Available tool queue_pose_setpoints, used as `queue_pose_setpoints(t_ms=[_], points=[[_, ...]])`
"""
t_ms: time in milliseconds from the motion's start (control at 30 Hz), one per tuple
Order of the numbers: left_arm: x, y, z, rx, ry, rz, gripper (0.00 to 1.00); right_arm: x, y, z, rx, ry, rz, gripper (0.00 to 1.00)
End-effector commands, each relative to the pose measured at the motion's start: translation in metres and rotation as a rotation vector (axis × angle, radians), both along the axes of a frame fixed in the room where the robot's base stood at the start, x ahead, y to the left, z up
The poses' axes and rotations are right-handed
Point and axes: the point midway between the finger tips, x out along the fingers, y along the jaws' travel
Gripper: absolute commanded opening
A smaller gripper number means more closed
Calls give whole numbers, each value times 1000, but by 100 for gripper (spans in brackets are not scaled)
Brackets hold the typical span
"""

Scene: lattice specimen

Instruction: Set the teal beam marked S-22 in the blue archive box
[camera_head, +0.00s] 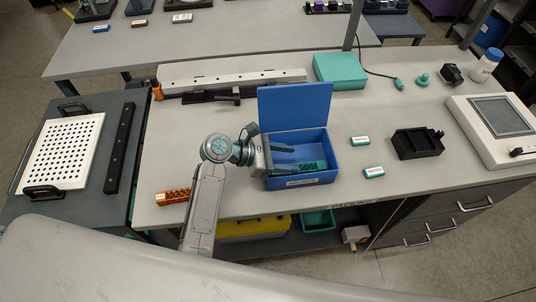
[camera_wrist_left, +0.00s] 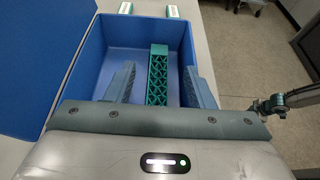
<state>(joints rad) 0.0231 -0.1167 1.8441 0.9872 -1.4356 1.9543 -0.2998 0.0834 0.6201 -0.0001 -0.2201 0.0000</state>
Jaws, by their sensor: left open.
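The blue archive box (camera_head: 302,181) stands on the table with its lid raised at the back and an ARCHIVE label on its front. A teal lattice beam (camera_head: 313,166) lies inside it on the floor; it also shows in the left wrist view (camera_wrist_left: 158,78). I cannot read a mark on it. My left gripper (camera_head: 289,159) reaches into the box from the left. Its fingers are open on either side of the beam, with gaps visible in the left wrist view (camera_wrist_left: 161,84). The beam appears loose between them. My right gripper is not seen.
Two small teal labelled pieces (camera_head: 360,141) (camera_head: 374,172) and a black tray (camera_head: 417,144) lie right of the box. An orange lattice piece (camera_head: 173,197) lies at the left front edge. A teal case (camera_head: 340,71) and a long grey rail (camera_head: 232,80) are behind.

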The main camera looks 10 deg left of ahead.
Motion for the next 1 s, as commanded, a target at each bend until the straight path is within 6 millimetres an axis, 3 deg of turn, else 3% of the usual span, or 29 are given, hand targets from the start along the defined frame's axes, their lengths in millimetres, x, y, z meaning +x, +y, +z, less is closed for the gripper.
queue_pose_setpoints(t_ms=[600, 1000], points=[[-29, 90, 40, 5, -3, -1, 49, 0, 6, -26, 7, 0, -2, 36], [-34, 105, 49, -1, 0, -1, 49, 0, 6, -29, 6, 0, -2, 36]])
